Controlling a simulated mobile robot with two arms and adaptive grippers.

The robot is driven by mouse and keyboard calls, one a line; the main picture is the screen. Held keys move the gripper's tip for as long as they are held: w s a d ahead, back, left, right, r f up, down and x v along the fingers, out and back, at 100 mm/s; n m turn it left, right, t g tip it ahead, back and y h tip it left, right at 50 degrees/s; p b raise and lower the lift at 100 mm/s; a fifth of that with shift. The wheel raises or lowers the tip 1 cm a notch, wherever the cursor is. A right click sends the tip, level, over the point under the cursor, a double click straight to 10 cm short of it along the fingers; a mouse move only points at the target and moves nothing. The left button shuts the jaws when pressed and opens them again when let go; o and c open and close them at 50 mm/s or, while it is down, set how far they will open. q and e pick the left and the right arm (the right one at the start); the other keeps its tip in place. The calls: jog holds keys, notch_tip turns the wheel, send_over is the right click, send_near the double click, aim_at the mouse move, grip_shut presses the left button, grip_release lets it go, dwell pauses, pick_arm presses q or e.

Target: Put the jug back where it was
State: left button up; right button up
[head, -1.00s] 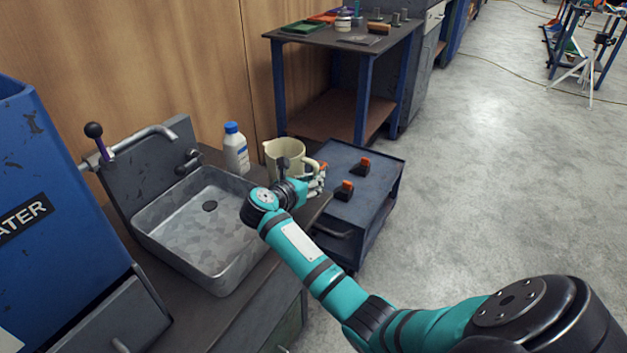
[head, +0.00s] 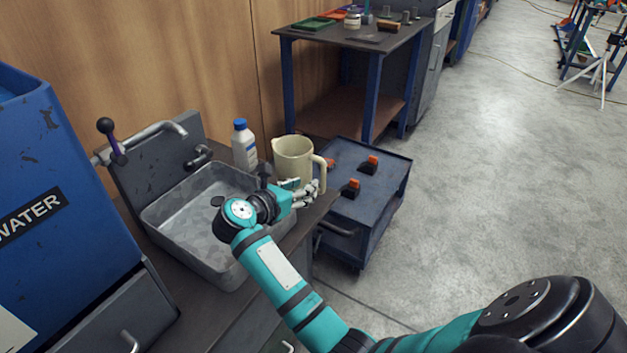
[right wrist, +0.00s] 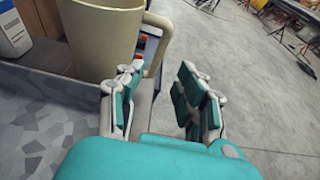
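The cream jug (head: 293,160) stands upright on the counter to the right of the sink, with its handle on the right side. It also shows in the right wrist view (right wrist: 102,40), at the upper left, with its handle (right wrist: 160,38) just beyond the fingers. My right gripper (head: 308,190) is in front of the jug, at its near side. In the right wrist view its two fingers (right wrist: 158,92) are apart with nothing between them. The left finger appears close to the jug; whether they touch cannot be told. My left gripper is out of view.
The grey sink (head: 215,268) is left of the jug. A white bottle with a blue cap (head: 244,150) stands behind the sink's corner. A blue cart (head: 385,192) with black and orange items is right of the counter. Open floor (head: 490,180) lies farther right.

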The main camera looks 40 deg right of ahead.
jog(key=shift+v, duration=1.5)
